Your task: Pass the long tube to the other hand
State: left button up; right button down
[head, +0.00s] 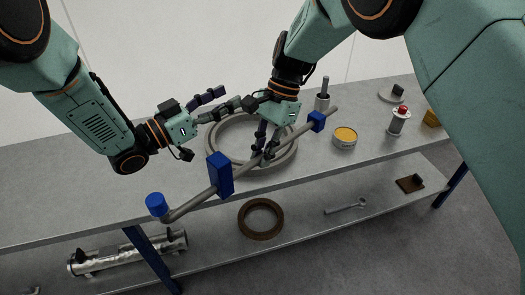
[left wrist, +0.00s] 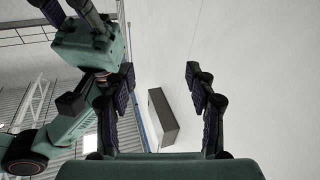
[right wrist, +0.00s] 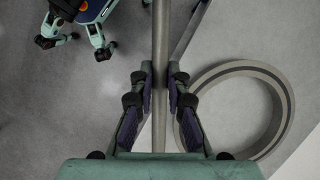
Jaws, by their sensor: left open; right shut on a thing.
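The long grey tube (head: 292,139) runs diagonally above the front of the bench in the head view. It carries blue blocks (head: 220,175) and (head: 316,121), and a blue cap (head: 155,204) sits on its bent lower-left end. My right gripper (head: 266,150) is shut on the tube between the two blocks. In the right wrist view the tube (right wrist: 160,50) passes straight between the fingers (right wrist: 160,92). My left gripper (head: 234,97) is open and empty, above and left of the right gripper, apart from the tube. The left wrist view shows its fingers (left wrist: 158,80) spread.
A large grey ring (head: 215,129) lies on the bench beneath the grippers. A yellow-topped tin (head: 345,138), a red-topped item (head: 399,122) and a post (head: 323,98) stand to the right. The lower shelf holds a brown ring (head: 261,218), a wrench (head: 345,207) and a metal pipe assembly (head: 125,254).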

pick_arm(q)
jog(key=s+a+f+n+g+y, duration=0.1)
jog(key=s+a+f+n+y, duration=0.3)
jog(key=f, duration=0.4)
jog(key=s+a+f+n+y, duration=0.3)
jog(key=s+a+f+y, duration=0.15)
jog(key=f, duration=0.35)
jog(key=s+a+f+n+g+y, duration=0.1)
jog(key=s+a+f+n+y, duration=0.25)
jog(key=s+f, duration=0.35)
jog(key=s+a+f+g+y, duration=0.1)
jog(key=s+a+f+g, duration=0.1)
jog(key=s, duration=0.6)
jog(key=s+a+f+g+y, duration=0.1)
jog(key=s+a+f+g, duration=0.1)
jog(key=s, duration=0.7)
jog(key=s+a+f+g+y, duration=0.2)
jog(key=s+f+g, duration=0.2)
jog(key=s, duration=0.4)
jog(key=shift+s+g, duration=0.15)
jog(key=shift+g, duration=0.15)
jog(key=shift+a, duration=0.1)
